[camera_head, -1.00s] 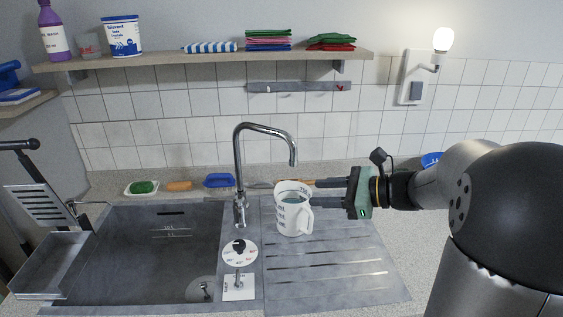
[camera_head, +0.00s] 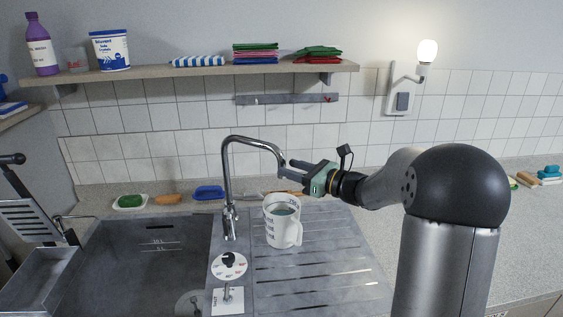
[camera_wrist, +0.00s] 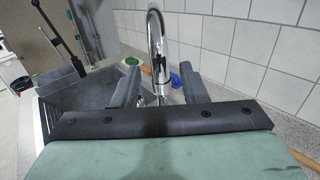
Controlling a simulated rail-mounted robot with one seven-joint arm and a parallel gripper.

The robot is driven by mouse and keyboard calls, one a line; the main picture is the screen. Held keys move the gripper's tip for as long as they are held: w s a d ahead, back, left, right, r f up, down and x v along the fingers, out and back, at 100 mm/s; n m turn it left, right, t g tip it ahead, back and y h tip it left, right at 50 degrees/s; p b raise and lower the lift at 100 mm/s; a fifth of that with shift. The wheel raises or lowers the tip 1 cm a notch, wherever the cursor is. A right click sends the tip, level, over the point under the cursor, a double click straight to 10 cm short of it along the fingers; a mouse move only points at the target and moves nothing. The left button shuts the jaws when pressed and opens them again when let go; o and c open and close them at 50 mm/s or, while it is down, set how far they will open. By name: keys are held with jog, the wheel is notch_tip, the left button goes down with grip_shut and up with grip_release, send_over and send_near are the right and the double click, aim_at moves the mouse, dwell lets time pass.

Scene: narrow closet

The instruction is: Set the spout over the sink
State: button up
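The chrome spout (camera_head: 251,140) rises from behind the sink's divider and arcs to the right, over the drainboard side near a white mug. The sink basin (camera_head: 140,262) lies to the left of the tap. My gripper (camera_head: 284,170) is at the downturned spout end, fingers apart. In the wrist view the spout (camera_wrist: 157,45) appears between the two open fingers (camera_wrist: 159,88). I cannot tell whether either finger touches it. The tap's round temperature dial (camera_head: 229,266) with a black knob sits in front of the spout's base.
The white mug (camera_head: 283,226), holding liquid, stands on the ribbed drainboard (camera_head: 330,262) below my gripper. A green sponge dish (camera_head: 130,202), an orange brush (camera_head: 167,199) and a blue item (camera_head: 208,192) lie behind the basin. A shelf (camera_head: 200,72) spans the wall above.

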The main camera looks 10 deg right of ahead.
aim_at(281, 165)
jog(key=shift+p+x, duration=0.3)
jog(key=shift+x, duration=1.7)
grip_shut()
jog(key=shift+a, duration=0.1)
